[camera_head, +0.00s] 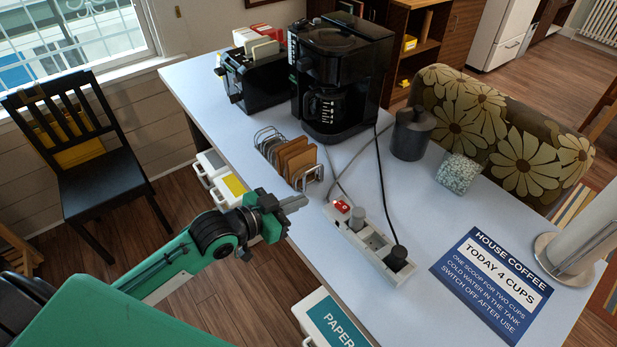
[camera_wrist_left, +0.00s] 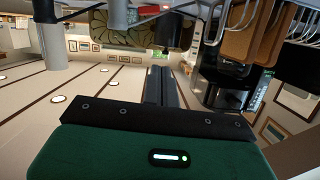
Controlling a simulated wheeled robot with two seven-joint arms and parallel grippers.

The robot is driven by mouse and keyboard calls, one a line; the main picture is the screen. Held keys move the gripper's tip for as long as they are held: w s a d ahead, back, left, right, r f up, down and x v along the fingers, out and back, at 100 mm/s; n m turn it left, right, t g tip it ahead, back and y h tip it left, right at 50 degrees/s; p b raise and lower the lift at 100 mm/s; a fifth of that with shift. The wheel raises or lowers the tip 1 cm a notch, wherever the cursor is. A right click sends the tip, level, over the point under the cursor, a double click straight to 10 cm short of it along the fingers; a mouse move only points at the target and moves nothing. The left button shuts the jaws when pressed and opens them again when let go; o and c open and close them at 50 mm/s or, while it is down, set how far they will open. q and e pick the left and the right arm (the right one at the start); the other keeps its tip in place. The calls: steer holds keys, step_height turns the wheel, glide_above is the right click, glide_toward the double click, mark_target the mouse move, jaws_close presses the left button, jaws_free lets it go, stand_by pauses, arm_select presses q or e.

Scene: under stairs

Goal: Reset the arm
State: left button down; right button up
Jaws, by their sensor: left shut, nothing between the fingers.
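My left arm comes in from the left in the head view, green and black. My left gripper (camera_head: 294,203) is shut and empty. It is at the table's near left edge, just in front of the rack and left of the power strip. In the left wrist view the shut fingers (camera_wrist_left: 161,86) point away from the camera, with nothing between them. My right gripper is in neither view.
A white table (camera_head: 300,232) bears a coffee maker (camera_head: 340,65), a toaster (camera_head: 248,78), a rack with brown slabs (camera_head: 293,160), a power strip (camera_head: 372,243), a dark canister (camera_head: 411,133) and a blue sign (camera_head: 493,283). A black chair (camera_head: 75,140) stands left.

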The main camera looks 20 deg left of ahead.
arm_select(q)
steer(key=s+a+f+n+g+y, duration=0.1)
steer(key=s+f+n+g+y, duration=0.15)
steer(key=s+f, duration=0.35)
steer(key=s+a+f+n+g+y, duration=0.1)
steer(key=s+f+g+y, duration=0.25)
steer(key=s, duration=0.55)
steer(key=s+a+f+n+g+y, duration=0.1)
steer(key=s+f+n+g+y, duration=0.2)
steer(key=s, duration=0.4)
step_height(320, 180, down, 32)
steer(key=s+m+g+h, duration=0.1)
steer(key=m+g, duration=0.1)
steer(key=s+a+f, duration=0.2)
steer(key=s+f, duration=0.7)
steer(key=f, duration=0.1)
steer(key=s+a+f, duration=0.1)
steer(key=s+f, duration=0.8)
steer(key=s, duration=0.1)
steer(key=shift+a+f+g, duration=0.4)
